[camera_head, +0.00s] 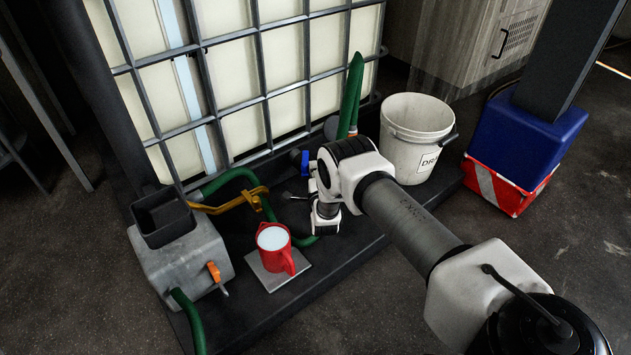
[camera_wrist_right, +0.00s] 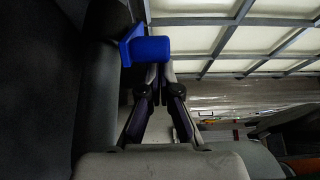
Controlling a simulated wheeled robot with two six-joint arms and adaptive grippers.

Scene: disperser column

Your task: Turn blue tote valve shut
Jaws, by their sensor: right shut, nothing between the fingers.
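The blue valve handle (camera_head: 305,163) is at the foot of the caged white tote (camera_head: 235,80), just left of my right wrist in the head view. In the right wrist view the blue handle (camera_wrist_right: 148,48) is a block with a wider flange at its left. The tips of my right gripper (camera_wrist_right: 154,74) are together just below it in that picture, with nothing between them. I cannot tell whether they touch the handle. My right arm hides part of the valve area in the head view. My left gripper is not in view.
A red jug (camera_head: 273,240) of pale liquid stands on a plate (camera_head: 265,278). A grey pump box (camera_head: 180,262) with an orange lever is at left. A white bucket (camera_head: 412,135) stands at right.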

